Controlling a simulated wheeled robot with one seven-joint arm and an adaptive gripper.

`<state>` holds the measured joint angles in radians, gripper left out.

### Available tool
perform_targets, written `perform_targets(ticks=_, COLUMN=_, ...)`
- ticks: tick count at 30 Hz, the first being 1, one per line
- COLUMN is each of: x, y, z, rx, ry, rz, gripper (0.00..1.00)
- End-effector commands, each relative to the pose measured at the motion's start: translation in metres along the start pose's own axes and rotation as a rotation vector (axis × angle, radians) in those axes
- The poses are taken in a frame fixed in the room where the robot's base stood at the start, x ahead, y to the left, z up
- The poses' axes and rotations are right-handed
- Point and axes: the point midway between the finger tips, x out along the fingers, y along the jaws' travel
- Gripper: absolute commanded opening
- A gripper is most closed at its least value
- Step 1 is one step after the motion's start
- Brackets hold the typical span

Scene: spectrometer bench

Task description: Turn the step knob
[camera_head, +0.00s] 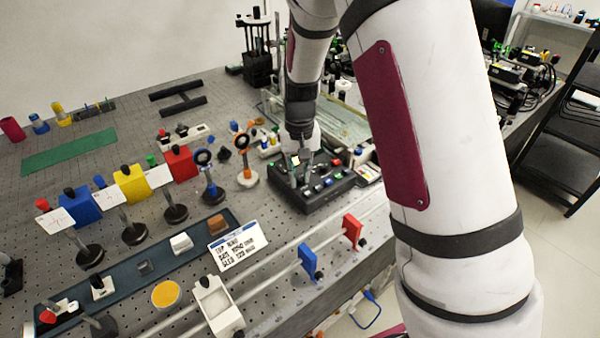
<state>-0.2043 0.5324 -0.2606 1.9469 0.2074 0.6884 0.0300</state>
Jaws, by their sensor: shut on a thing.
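My gripper (299,168) points down from my arm onto a black control box (296,199) right of the picture's middle. The box has several coloured buttons and small knobs on its top. My fingertips are at the left part of the box's top, shut on the step knob. The knob is mostly hidden between the fingers, so I cannot tell its angle.
Left of the box stand an orange ring mount (246,176) and a blue ring mount (208,181). In front lie a printed card (238,247), a rail with a blue holder (308,261) and a red holder (352,231). A green mat (68,151) lies far left.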

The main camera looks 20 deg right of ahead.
Motion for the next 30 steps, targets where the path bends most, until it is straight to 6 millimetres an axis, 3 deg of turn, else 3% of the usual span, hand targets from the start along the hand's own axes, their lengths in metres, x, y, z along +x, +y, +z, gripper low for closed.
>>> perform_targets(ticks=17, x=-0.0007, y=-0.0009, z=-0.0008, rx=0.035, ry=0.003, rz=-0.001, gripper=0.00)
perform_targets(ticks=18, x=-0.0007, y=-0.0010, z=-0.0008, rx=0.034, ry=0.003, rz=-0.001, gripper=0.23)
perform_targets(ticks=20, x=-0.0006, y=-0.0009, z=-0.0007, rx=0.034, ry=0.002, rz=-0.001, gripper=0.37)
perform_targets(ticks=30, x=-0.0020, y=-0.0004, z=-0.0005, rx=0.034, ry=0.002, rz=-0.001, gripper=0.37)
